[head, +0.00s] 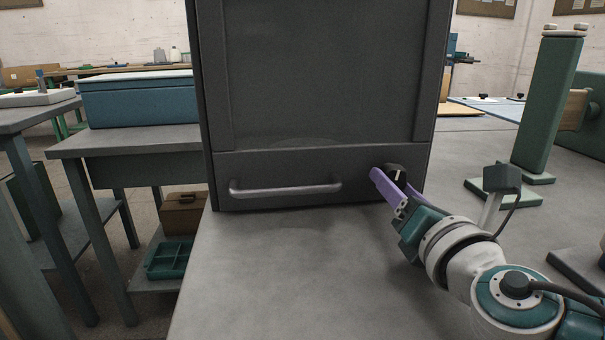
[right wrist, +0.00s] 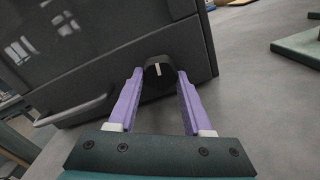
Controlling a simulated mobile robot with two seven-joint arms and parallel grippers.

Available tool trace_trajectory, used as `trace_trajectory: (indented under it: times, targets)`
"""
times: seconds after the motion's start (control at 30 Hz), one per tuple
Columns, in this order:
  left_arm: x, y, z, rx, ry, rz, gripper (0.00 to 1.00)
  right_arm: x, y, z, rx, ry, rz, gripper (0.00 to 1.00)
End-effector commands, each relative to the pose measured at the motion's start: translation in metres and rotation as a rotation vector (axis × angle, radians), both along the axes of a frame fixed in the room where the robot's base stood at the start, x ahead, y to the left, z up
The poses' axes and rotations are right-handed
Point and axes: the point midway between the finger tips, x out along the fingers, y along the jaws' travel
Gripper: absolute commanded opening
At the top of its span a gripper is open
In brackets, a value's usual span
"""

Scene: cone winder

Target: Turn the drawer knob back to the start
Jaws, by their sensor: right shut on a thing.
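The drawer knob (head: 396,173) is a dark round knob with a pale pointer line, on the right of the drawer front of a dark grey cabinet. It also shows in the right wrist view (right wrist: 159,73), its pale line close to upright in that picture. My right gripper (head: 388,180) has purple fingers, one on each side of the knob, and is shut on it. In the right wrist view the fingertips (right wrist: 159,74) flank the knob. The drawer front (head: 300,165) carries a silver bar handle (head: 285,188) and looks closed. My left gripper is not in view.
The cabinet (head: 325,70) stands on a grey table (head: 270,270) with clear room in front. A green post (head: 548,105) stands to the right. A blue box (head: 138,100) sits on a side table at the left.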

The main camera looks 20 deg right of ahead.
Motion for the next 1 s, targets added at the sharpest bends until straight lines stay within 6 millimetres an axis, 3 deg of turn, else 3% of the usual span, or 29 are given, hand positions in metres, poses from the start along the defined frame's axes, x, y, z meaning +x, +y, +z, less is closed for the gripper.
trace_trajectory:
  times: [0.3, 0.87, 0.9, 1.0]
  targets:
    - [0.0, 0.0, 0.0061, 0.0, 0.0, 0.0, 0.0, -0.0001, -0.0005, -0.0005, -0.118, 0.031, 0.0, 0.0]
    - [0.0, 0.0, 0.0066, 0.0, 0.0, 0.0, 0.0, -0.0001, -0.0005, -0.0011, -0.142, 0.036, 0.001, 0.0]
    - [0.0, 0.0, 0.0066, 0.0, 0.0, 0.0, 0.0, -0.0001, -0.0005, -0.0011, -0.142, 0.036, 0.001, 0.54]
    - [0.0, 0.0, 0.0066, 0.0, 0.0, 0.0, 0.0, -0.0002, -0.0006, -0.0009, -0.142, 0.035, 0.0, 0.66]
